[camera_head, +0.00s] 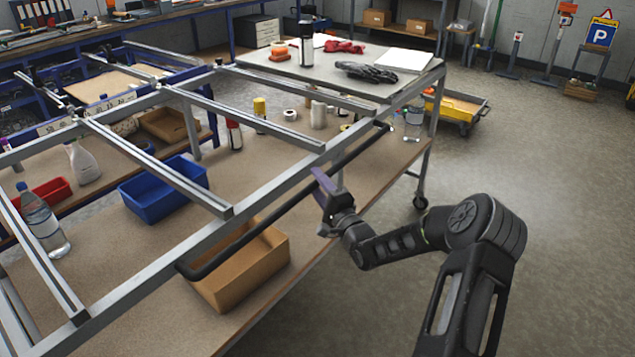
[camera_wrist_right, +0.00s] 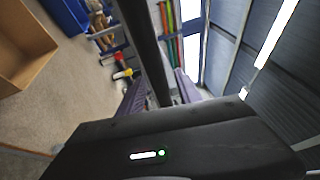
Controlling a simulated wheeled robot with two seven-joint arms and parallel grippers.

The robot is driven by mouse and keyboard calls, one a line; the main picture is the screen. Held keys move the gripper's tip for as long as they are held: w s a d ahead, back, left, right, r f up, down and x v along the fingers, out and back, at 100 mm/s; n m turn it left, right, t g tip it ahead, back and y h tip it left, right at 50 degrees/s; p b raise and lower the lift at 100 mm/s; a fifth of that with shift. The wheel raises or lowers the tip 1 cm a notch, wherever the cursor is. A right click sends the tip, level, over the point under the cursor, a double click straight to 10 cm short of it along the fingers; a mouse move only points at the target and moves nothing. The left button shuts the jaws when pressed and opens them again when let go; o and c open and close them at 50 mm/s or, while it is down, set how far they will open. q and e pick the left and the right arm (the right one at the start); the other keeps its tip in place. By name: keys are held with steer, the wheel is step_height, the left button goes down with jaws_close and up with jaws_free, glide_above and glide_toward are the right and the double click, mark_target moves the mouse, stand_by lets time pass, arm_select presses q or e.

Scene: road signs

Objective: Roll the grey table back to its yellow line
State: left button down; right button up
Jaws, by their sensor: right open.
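The grey table (camera_head: 270,196) has a metal frame with open crossbars over a brown lower board, and a caster (camera_head: 420,202) shows at its far right leg. A black push bar (camera_head: 268,222) runs along its near side. My right gripper (camera_head: 325,188) is at the middle of this bar. In the right wrist view, the bar (camera_wrist_right: 143,45) passes between the two spread purple fingers of my gripper (camera_wrist_right: 158,92). I cannot tell whether a finger touches it. My left gripper is out of view. I see no yellow line on the floor.
The lower board holds a blue bin (camera_head: 163,190), a cardboard box (camera_head: 250,270), a water bottle (camera_head: 43,220) and small items. Gloves and a black flask stand on the far worktop. A yellow cart (camera_head: 455,108) is behind right. The floor at right is clear.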

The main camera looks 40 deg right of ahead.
steer(key=shift+w, duration=0.1)
jaws_close()
stand_by(0.4)
stand_by(1.0)
